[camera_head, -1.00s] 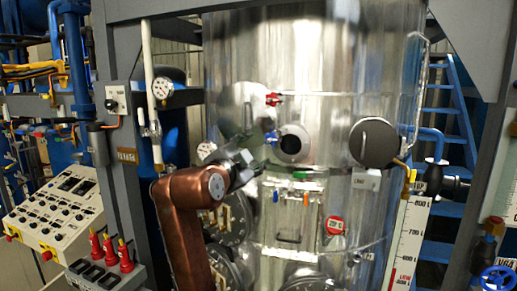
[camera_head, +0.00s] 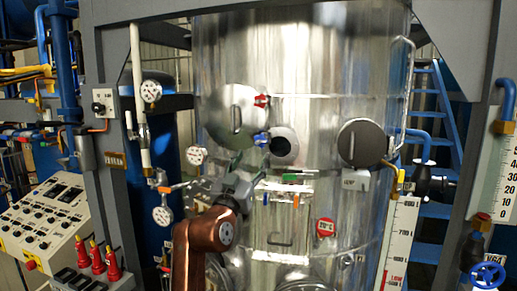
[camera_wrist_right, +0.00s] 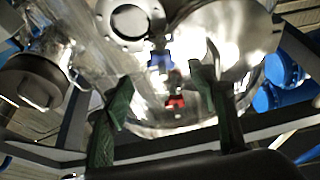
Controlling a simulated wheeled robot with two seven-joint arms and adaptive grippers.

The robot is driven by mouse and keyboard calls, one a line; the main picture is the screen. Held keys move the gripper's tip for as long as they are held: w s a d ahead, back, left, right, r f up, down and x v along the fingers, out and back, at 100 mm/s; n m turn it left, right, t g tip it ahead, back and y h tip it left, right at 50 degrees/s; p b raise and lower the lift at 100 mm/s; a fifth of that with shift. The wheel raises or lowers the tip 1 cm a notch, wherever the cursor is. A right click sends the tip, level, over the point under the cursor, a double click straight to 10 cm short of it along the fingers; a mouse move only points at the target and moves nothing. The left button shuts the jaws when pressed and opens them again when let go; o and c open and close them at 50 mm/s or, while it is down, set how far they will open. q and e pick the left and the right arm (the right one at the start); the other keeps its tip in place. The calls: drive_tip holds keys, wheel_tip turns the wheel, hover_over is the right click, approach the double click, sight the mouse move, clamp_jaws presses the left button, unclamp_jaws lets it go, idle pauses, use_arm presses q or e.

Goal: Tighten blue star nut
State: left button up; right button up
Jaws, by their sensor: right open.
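The blue star nut (camera_head: 262,139) is on the front of the shiny steel vessel (camera_head: 305,75), just left of a round dark port (camera_head: 284,147). My right gripper (camera_head: 250,180) is below and slightly left of the nut, apart from it in the head view. In the right wrist view, its two green-tinged fingers are open with nothing between them touching. The blue nut (camera_wrist_right: 160,62) shows beyond and between the fingertips (camera_wrist_right: 167,70). My left gripper is not in view.
A red star nut (camera_head: 262,101) sits above the blue one, by a round cover (camera_head: 235,113). A dark round cap (camera_head: 361,143) juts out at right. Small green (camera_head: 294,178) and orange handles and a red round tag (camera_head: 325,228) are lower on the vessel.

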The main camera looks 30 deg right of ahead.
sight(259, 145)
drive_tip(key=p+x, duration=0.3)
drive_tip(key=x, duration=0.3)
drive_tip(key=shift+w+d+r, duration=0.15)
drive_tip(key=shift+w+d, duration=0.05)
drive_tip(key=shift+w+d+r, duration=0.15)
drive_tip(key=shift+w+d, duration=0.2)
drive_tip(key=shift+c, duration=0.5)
drive_tip(key=c, duration=1.1)
drive_tip(key=shift+o, duration=0.2)
drive_tip(key=shift+m+g+b, duration=0.3)
drive_tip(key=shift+m+b, duration=0.1)
drive_tip(key=shift+b, duration=0.15)
